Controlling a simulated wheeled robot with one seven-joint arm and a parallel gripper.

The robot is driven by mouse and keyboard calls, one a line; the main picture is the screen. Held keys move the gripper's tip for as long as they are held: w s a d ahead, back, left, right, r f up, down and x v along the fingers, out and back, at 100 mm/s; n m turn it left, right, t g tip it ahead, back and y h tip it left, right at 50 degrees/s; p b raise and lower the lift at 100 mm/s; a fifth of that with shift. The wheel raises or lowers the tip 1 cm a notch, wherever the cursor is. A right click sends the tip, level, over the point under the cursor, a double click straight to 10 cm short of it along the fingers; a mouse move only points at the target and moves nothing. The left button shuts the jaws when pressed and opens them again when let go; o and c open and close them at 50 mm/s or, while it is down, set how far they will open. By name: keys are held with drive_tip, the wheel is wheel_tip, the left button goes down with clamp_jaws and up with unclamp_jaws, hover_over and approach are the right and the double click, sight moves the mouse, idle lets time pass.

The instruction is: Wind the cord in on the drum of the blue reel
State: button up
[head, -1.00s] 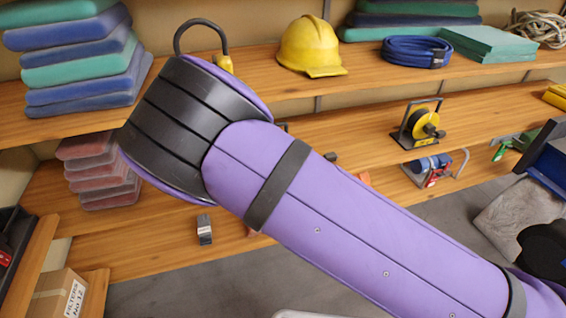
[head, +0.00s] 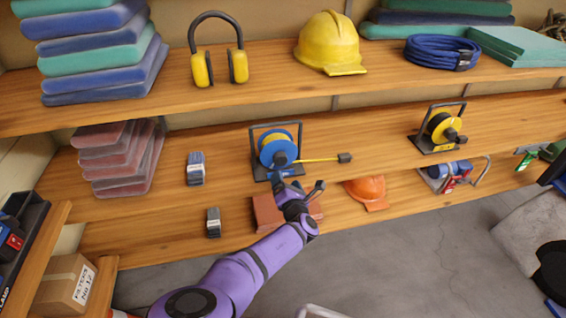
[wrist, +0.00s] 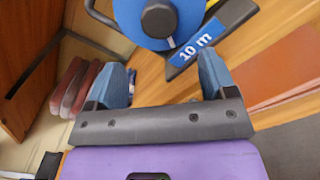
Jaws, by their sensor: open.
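The blue reel (head: 278,150) stands on the middle shelf in its dark frame, with a dark round knob or hub at its front. Its yellow cord (head: 318,160) runs out to the right and ends in a dark plug (head: 345,157) on the shelf. In the wrist view the blue reel (wrist: 182,15) is at the top, with a blue "10 m" label (wrist: 195,48) on its base. My gripper (wrist: 163,85) is open and empty, its two blue fingers apart and pointing at the reel. In the head view my gripper (head: 298,188) is just below and in front of the reel.
A second reel, yellow (head: 443,128), stands further right on the same shelf. Ear defenders (head: 218,62) and a yellow helmet (head: 331,42) are on the shelf above. Below are a red-brown box (head: 266,212) and an orange helmet (head: 367,190). Small grey blocks (head: 195,168) stand to the left.

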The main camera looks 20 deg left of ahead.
sight(280, 163)
drive_tip(key=x, duration=0.9)
drive_tip(key=shift+w, duration=0.2)
drive_tip(key=c, duration=0.9)
drive_tip(key=shift+m, duration=0.4)
